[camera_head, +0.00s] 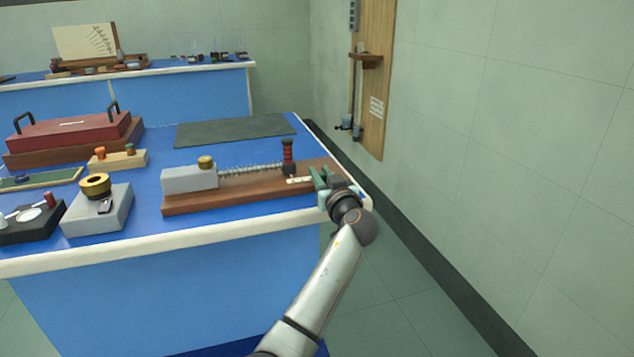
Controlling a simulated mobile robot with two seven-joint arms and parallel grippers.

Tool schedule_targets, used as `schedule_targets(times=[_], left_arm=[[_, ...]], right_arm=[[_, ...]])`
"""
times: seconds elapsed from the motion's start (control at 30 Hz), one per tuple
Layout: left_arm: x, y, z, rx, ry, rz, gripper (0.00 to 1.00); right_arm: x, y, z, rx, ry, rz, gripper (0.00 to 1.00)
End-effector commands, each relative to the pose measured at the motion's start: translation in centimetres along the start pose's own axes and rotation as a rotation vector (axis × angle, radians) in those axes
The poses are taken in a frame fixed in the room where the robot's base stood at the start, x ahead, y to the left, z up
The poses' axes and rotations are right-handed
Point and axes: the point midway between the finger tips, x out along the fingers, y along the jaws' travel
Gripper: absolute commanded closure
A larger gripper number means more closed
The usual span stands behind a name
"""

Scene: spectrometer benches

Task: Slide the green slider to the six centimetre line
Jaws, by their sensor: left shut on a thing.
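A spring apparatus stands near the front right edge of the blue bench. Its long brown wooden base (240,198) carries a grey block with a brass knob, a spring (252,169) and an upright dark post with red bands (288,157). A short white scale strip (299,180) lies on the base by the post; its marks are too small to read. My left gripper (322,177) is at the base's right end, shut on a small green part, which looks like the green slider. The fingers and wrist hide most of it. My right gripper is not in view.
A grey block with a brass ring (96,206), a wooden block with knobs (118,160) and a red case (68,132) stand to the left. A dark mat (235,130) lies behind the apparatus. A wall with a wooden board (373,85) rises to the right.

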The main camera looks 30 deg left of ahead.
Motion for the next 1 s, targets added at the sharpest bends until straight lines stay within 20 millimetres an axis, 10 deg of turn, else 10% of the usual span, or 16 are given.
schedule_targets(times=[0.27,0.3,0.53,1.0], left_arm=[[0.11,-0.11,-0.24,0.0,0.003,-0.002,1.0],[0.11,-0.12,-0.24,0.0,0.003,-0.002,0.71],[0.05,-0.06,-0.12,0.001,0.002,-0.001,0.45],[0.2,-0.19,-0.01,0.001,0.001,0.0,0.45]], right_arm=[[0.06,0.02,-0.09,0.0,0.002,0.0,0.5],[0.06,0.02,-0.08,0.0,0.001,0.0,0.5],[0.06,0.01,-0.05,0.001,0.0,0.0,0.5],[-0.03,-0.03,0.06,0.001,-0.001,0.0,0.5]])
